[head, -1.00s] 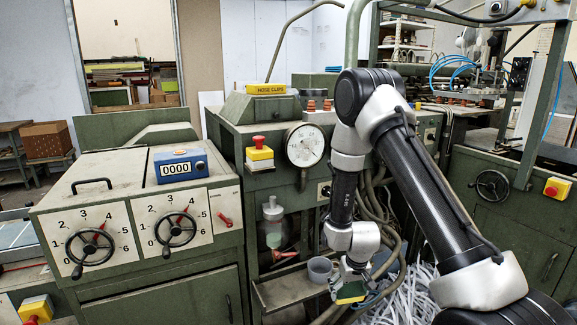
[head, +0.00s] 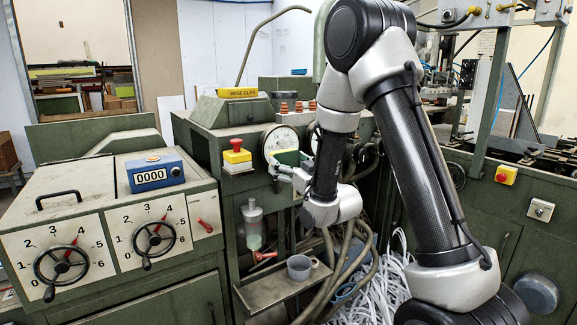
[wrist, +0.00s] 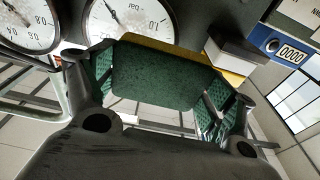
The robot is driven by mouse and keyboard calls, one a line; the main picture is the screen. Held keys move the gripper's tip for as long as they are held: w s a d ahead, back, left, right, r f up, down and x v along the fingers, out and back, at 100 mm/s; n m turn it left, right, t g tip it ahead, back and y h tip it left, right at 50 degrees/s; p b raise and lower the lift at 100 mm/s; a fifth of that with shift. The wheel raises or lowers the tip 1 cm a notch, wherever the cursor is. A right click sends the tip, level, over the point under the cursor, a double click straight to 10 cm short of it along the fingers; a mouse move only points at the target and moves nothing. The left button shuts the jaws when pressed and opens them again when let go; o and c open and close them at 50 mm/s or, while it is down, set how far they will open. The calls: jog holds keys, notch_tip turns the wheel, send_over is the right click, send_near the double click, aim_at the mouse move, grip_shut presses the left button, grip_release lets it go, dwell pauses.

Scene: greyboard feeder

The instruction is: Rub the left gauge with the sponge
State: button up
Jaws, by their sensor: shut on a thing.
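My gripper (wrist: 158,82) is shut on the sponge (wrist: 155,72), which has a green face and a yellow layer behind it. In the head view the green sponge (head: 291,158) is in front of the lower right of the left gauge (head: 277,137), a round white dial. The left gauge is the right-hand dial (wrist: 125,18) in the wrist view, which is turned over, its lettering upside down. The sponge lies close to it; I cannot tell whether they touch. The other gauge (wrist: 28,22) shows beside it, and my arm mostly hides it in the head view.
A yellow block with a red button (head: 237,156) sits left of the gauge. A blue counter (head: 155,172) stands on the left cabinet. Below are a grey cup (head: 300,267) on a metal shelf (head: 270,292), hoses (head: 345,265) and a heap of pale strips (head: 395,280).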

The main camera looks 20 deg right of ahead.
aim_at(286, 143)
jog(key=shift+f+x, duration=0.2)
jog(key=shift+x, duration=1.2)
jog(key=shift+f+x, duration=0.25)
jog(key=shift+x, duration=1.2)
jog(key=shift+x, duration=1)
jog(key=shift+d+f, duration=0.2)
jog(key=shift+w+d, duration=1.65)
jog(key=shift+d, duration=3.25)
jog(key=shift+s+a+r, duration=0.4)
jog(key=shift+s+a, duration=0.15)
jog(key=shift+a, duration=1.1)
jog(key=shift+s+a+r, duration=0.45)
jog(key=shift+s+a, duration=0.05)
jog(key=shift+a, duration=1.15)
jog(key=shift+s+a+r, duration=0.4)
jog(key=shift+s+a, duration=0.15)
jog(key=shift+a, duration=1.1)
jog(key=shift+w+d, duration=0.55)
jog(key=shift+d, duration=1.1)
jog(key=shift+w+d, duration=0.55)
jog(key=shift+d, duration=1.05)
jog(key=shift+w+d, duration=0.55)
jog(key=shift+d, duration=1.1)
jog(key=shift+s+a, duration=0.35)
jog(key=shift+a, duration=0.55)
jog(key=shift+s+a, duration=0.3)
jog(key=shift+a, duration=0.6)
